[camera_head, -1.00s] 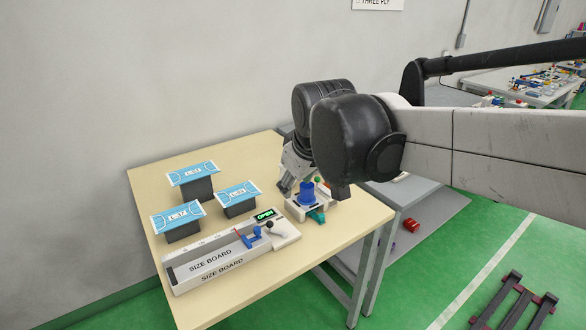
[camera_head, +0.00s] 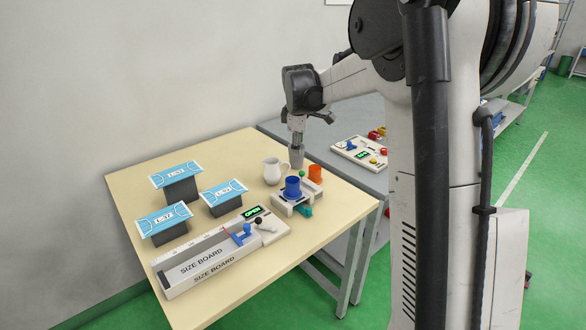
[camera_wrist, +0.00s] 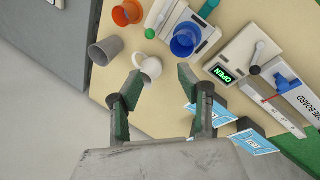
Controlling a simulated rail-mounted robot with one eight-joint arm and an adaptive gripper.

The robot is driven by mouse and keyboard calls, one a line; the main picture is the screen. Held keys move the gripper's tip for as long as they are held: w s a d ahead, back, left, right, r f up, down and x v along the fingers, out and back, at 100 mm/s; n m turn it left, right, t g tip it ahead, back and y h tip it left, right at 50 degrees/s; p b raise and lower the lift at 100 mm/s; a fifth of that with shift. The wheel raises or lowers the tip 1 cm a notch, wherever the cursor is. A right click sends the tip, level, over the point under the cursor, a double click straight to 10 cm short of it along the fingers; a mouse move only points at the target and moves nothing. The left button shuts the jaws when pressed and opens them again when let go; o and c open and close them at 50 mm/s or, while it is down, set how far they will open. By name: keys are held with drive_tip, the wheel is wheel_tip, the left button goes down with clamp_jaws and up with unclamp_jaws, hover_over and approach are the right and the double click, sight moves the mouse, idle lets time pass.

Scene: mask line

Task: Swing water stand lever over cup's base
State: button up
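The white water stand (camera_head: 281,203) is on the beige table, with a blue cup (camera_head: 292,187) on it and a teal part (camera_head: 304,210) at its front. The stand's lever has a green ball (camera_head: 301,173) at its end. In the wrist view, the light lever arm (camera_wrist: 158,16) runs beside the blue cup (camera_wrist: 185,40), apart from it, and its green ball (camera_wrist: 150,34) is near the white jug. My gripper (camera_wrist: 158,82) is open and empty, its fingers apart on the near side of the jug. In the head view it is above and behind the stand, its fingers hard to make out.
A white jug (camera_head: 272,171), an orange cup (camera_head: 315,173) and a grey cup (camera_wrist: 105,50) stand close around the stand. A size board (camera_head: 215,255) with an OPEN display is at the front. Labelled mask packs (camera_head: 176,174) lie on dark blocks at left. A grey table (camera_head: 350,125) adjoins behind.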

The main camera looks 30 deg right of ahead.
sight(302, 172)
drive_tip(key=shift+n+g, duration=0.3)
drive_tip(key=shift+n, duration=0.2)
drive_tip(key=x, duration=0.6)
drive_tip(key=w+d+x, duration=0.1)
drive_tip(key=x, duration=0.4)
drive_tip(key=d+r+x, duration=0.1)
drive_tip(key=x, duration=0.5)
drive_tip(key=shift+w+d+f, duration=0.3)
drive_tip(key=shift+w+f, duration=0.05)
drive_tip(key=shift+f, duration=0.05)
drive_tip(key=shift+c, duration=0.4)
clamp_jaws()
